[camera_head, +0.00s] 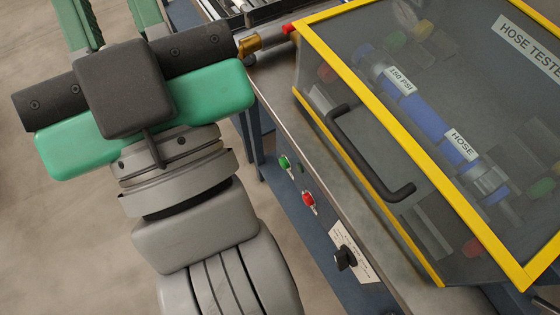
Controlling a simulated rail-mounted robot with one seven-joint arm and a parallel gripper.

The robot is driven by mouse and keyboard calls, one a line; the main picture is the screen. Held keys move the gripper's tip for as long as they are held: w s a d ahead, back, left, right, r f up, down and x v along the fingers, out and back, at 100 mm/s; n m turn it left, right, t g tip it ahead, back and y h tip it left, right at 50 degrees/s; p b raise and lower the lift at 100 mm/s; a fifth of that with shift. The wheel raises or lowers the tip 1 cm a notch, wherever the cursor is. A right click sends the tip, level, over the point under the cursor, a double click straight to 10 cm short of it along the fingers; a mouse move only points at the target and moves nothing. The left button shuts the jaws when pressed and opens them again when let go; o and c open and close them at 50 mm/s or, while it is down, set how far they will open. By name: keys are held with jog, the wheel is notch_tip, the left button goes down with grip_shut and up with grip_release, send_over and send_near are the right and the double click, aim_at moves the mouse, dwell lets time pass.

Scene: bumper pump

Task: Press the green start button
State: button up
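The green start button (284,163) is on the front panel of the test bench, left of the red button. It is in plain view and nothing touches it. My gripper (116,20) is at the upper left, apart from the bench and beyond the button to its upper left. Two green fingers run off the top edge of the picture with a gap between them. Their tips are hidden outside the frame, so I cannot tell whether they meet. I see nothing held in the visible part.
A red button (308,199) and a black knob (346,258) are on the same panel. A yellow-framed clear cover (440,120) with a black handle (365,155) stands over hoses. A brass fitting (250,44) sticks out at the bench's corner. The floor at left is clear.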

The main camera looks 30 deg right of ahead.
grip_shut()
dwell(1.4)
